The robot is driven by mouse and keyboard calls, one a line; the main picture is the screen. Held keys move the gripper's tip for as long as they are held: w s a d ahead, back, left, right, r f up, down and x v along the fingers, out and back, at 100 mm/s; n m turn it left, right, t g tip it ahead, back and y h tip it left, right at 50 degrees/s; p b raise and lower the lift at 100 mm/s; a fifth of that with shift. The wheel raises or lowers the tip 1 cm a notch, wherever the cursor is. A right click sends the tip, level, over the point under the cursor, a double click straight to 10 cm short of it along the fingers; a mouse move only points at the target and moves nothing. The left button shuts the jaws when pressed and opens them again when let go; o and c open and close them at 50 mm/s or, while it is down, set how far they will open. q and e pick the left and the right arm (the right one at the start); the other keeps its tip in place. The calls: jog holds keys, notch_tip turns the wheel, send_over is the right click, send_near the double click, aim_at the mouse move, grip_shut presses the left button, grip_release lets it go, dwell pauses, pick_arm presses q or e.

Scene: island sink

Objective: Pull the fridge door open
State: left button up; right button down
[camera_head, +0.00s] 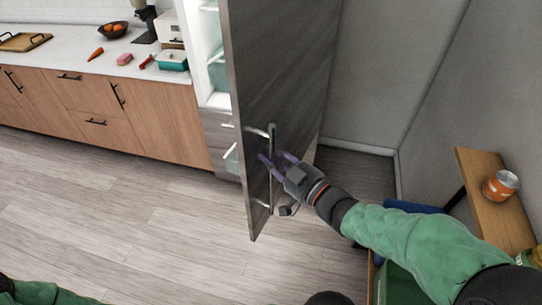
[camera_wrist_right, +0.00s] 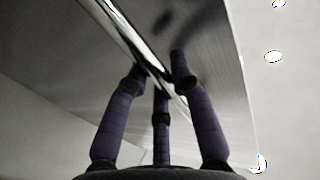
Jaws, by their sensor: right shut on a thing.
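The dark grey fridge door (camera_head: 280,75) stands swung out from the fridge (camera_head: 211,55), whose lit white shelves show at its left. The long metal door handle (camera_head: 272,140) runs upright on the door's face; it also crosses the right wrist view (camera_wrist_right: 125,30). My right gripper (camera_head: 268,162) has its purple fingers closed around the handle. In the right wrist view the fingers (camera_wrist_right: 163,85) meet at the bar. Part of my left arm's green sleeve shows at the bottom left, but its gripper is out of view.
A wooden counter run (camera_head: 150,110) with bowl, carrot, sponge and teal container stands left of the fridge. The wood floor (camera_head: 130,215) before it is clear. A grey wall (camera_head: 390,60) stands behind the door.

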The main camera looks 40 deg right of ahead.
jog(key=c, duration=1.1)
grip_release()
jog(key=shift+o, duration=0.2)
jog(key=s+d, duration=0.1)
jog(key=s, duration=0.6)
jog(key=shift+s, duration=0.2)
